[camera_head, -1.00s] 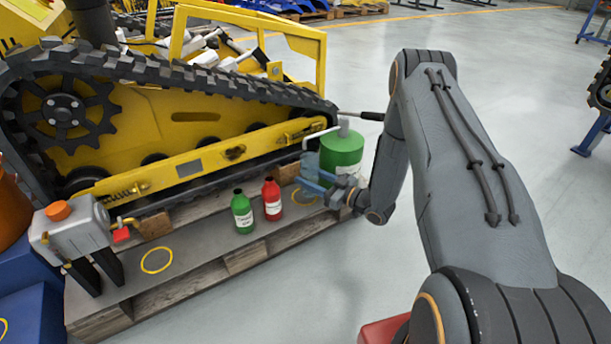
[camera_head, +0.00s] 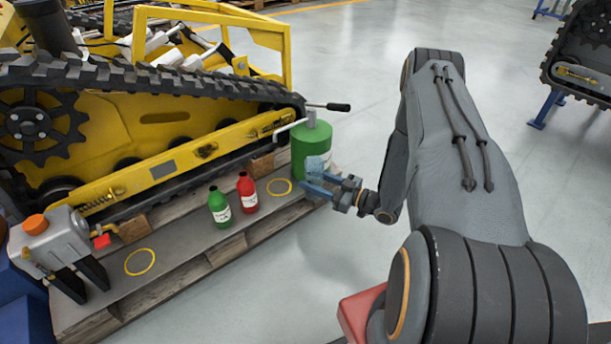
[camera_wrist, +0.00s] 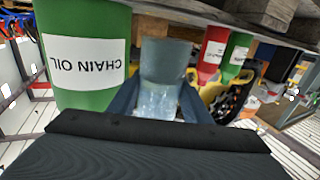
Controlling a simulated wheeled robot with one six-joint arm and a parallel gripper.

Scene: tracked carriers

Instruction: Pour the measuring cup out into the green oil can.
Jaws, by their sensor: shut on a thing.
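My gripper (camera_head: 318,182) is shut on the measuring cup (camera_head: 318,163), a bluish see-through cup. In the head view the cup overlaps the lower front of the can, below its top. In the wrist view the cup (camera_wrist: 165,72) stands between the fingers, beside the can. Its contents are unclear.
A green bottle (camera_head: 220,208) and a red bottle (camera_head: 248,194) stand on the pallet (camera_head: 190,258), left of the can. A yellow tracked carrier (camera_head: 150,135) stands behind. The grey floor right of the pallet is clear.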

